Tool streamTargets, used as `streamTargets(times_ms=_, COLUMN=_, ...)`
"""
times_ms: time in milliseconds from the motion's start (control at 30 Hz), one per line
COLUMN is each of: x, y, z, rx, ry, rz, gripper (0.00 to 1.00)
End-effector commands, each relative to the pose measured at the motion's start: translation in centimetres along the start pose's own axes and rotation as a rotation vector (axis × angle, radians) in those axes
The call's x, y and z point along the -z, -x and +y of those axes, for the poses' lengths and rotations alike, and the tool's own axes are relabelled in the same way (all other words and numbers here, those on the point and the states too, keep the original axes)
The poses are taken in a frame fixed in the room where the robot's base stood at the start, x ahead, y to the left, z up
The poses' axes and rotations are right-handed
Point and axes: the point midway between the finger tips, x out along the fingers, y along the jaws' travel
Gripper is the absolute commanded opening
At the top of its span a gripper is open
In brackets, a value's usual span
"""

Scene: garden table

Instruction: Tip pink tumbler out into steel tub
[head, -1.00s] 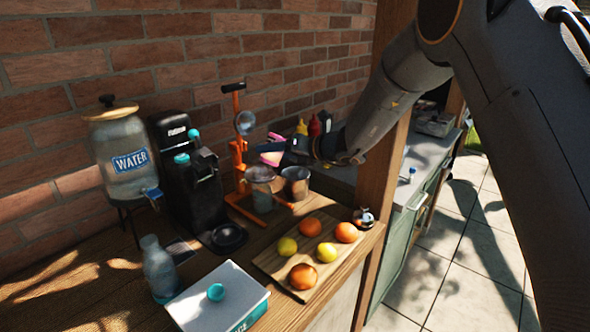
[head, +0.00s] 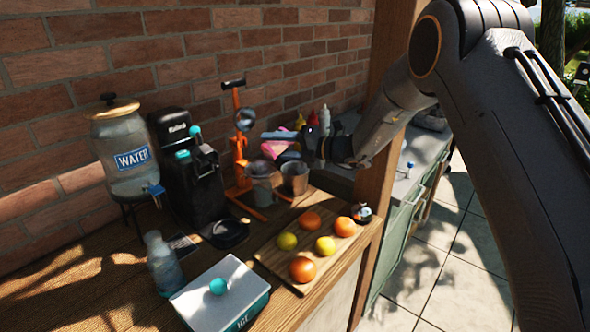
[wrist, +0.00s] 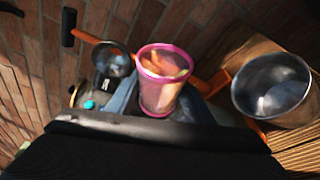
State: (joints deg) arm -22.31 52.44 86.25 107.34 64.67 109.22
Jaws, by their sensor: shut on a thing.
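The pink tumbler (wrist: 164,92) is clear pink with a bright pink rim, and orange pieces show inside its mouth in the wrist view. My gripper (wrist: 163,98) is shut on it, with a finger on either side. In the head view the tumbler (head: 276,148) is a small pink patch above the counter, partly hidden by my gripper (head: 287,156); its exact tilt is hard to tell. The steel tub (head: 295,178) stands on the counter below and slightly right of it. In the wrist view the tub (wrist: 270,92) is right of the tumbler, apart from it, and looks empty.
A grey see-through container (head: 262,184) stands left of the tub, beside an orange press (head: 238,150). A black coffee machine (head: 187,170) and a water dispenser (head: 125,155) are further left. A board (head: 273,262) with fruit lies in front. Sauce bottles (head: 324,120) stand behind.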

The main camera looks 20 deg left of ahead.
Motion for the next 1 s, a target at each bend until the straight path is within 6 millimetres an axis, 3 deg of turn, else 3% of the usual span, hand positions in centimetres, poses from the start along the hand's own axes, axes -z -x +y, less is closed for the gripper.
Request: streamTargets(times_ms=1000, x=-1.2, y=0.5, z=-1.5, rx=-0.091, ry=-0.217, rz=0.0, gripper=0.24)
